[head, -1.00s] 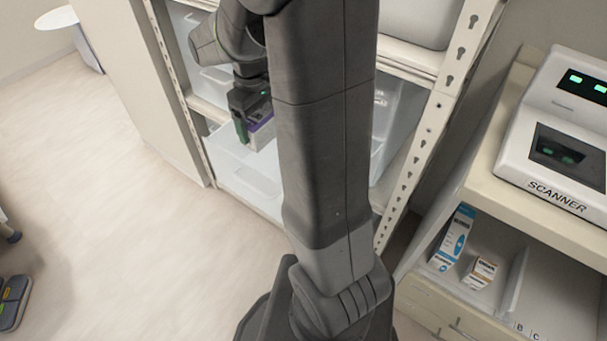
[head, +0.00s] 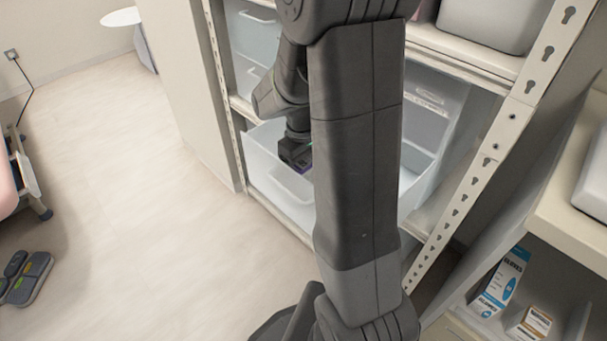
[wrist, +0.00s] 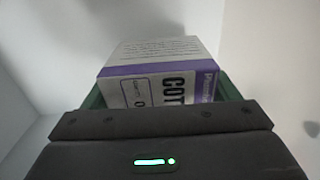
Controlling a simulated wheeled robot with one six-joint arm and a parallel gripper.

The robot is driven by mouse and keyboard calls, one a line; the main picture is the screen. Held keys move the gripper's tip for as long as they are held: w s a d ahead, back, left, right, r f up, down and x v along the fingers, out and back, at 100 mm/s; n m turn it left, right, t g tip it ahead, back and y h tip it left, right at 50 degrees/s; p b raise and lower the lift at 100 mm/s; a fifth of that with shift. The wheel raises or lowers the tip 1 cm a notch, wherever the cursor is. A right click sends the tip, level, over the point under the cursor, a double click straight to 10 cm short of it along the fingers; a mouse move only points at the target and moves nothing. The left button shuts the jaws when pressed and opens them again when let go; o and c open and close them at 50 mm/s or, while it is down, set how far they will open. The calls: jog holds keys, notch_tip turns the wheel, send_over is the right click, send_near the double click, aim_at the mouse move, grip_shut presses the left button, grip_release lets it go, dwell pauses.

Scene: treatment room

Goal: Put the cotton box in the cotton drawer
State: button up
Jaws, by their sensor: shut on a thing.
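The cotton box (wrist: 165,60) is white with purple bands and the letters "COT" in the wrist view. My gripper (wrist: 165,100) is shut on it, with green fingers at its sides. In the head view my gripper (head: 297,155) is low inside an open translucent drawer (head: 265,165) on the lower shelf. A purple bit of the box (head: 304,168) shows under the gripper, and my arm hides the rest. White drawer walls surround the box in the wrist view. I cannot tell whether the box touches the drawer floor.
A metal rack post (head: 500,130) stands right of the drawer, and a narrower post (head: 228,100) stands left. A shelf bin (head: 490,25) is above. Small medicine boxes (head: 500,283) sit in a cabinet at lower right.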

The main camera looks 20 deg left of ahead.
jog(key=shift+f, duration=1.1)
jog(key=shift+f+b, duration=0.25)
jog(key=shift+b, duration=0.05)
jog(key=o, duration=0.9)
jog(key=shift+r, duration=0.1)
notch_tip(320, 180, up, 12)
jog(key=p, duration=0.3)
jog(key=shift+r+p, duration=0.15)
jog(key=shift+p, duration=0.15)
